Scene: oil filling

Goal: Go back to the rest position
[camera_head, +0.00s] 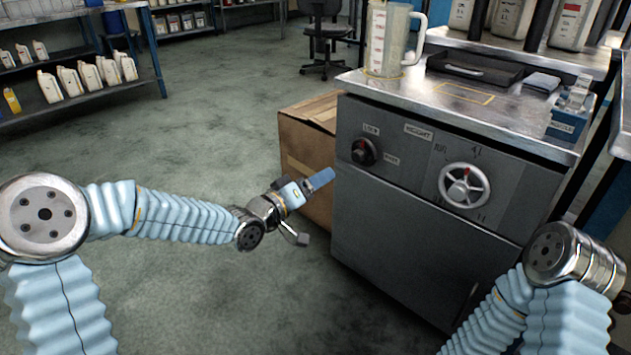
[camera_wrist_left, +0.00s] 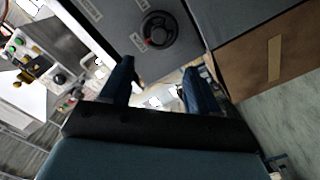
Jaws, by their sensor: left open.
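My left gripper (camera_head: 318,180) is held in front of the left edge of the grey cabinet (camera_head: 400,245), close to its lock knob (camera_head: 364,152). In the left wrist view its two blue fingers (camera_wrist_left: 160,72) are spread apart with nothing between them. The lock knob (camera_wrist_left: 158,30) shows beyond the fingers there. My left arm reaches in from the left over the floor. My right arm shows at the lower right, in front of the cabinet, and its gripper is out of view.
The cabinet's height handwheel (camera_head: 464,186) faces me. A measuring jug (camera_head: 388,40), a dark tray (camera_head: 474,68) and a blue box (camera_head: 568,122) stand on its metal top. A cardboard box (camera_head: 306,150) sits behind my left gripper. Floor (camera_head: 220,90) is clear toward the bottle shelves.

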